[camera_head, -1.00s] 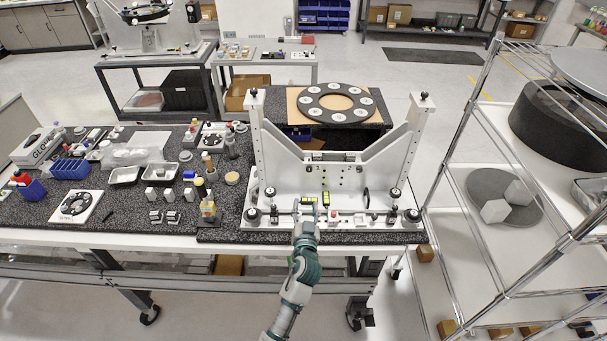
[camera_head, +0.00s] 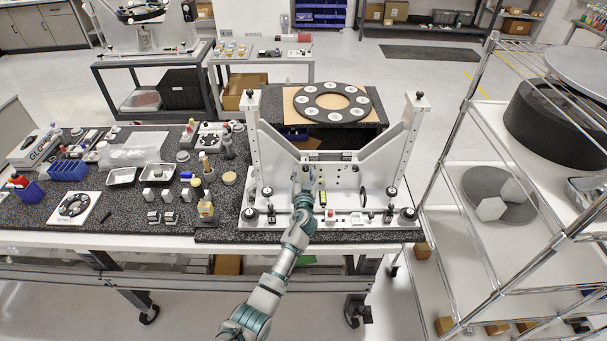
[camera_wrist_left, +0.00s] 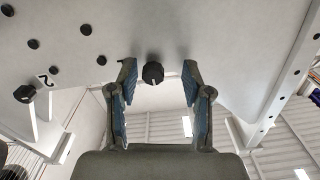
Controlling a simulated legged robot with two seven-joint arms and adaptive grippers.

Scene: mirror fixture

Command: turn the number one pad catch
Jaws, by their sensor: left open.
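The white mirror fixture (camera_head: 345,178) stands on the dark speckled table top. In the left wrist view its plate (camera_wrist_left: 220,35) fills the top. A black knob-like catch (camera_wrist_left: 153,73) sticks out of the plate; I see no number beside it. A second black catch (camera_wrist_left: 24,93) is at the left, beside a "2". My left gripper (camera_wrist_left: 158,70) is open, with its fingers on either side of the first catch, apparently not touching it. In the head view the left gripper (camera_head: 304,180) is in front of the plate and hides that catch. My right gripper is out of view.
A yellow level (camera_head: 323,198) and several small knobs sit low on the fixture. Bins, trays and bottles crowd the table to the left. A wire rack (camera_head: 450,170) stands close on the right. A dark ring (camera_head: 335,88) lies on a stand behind.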

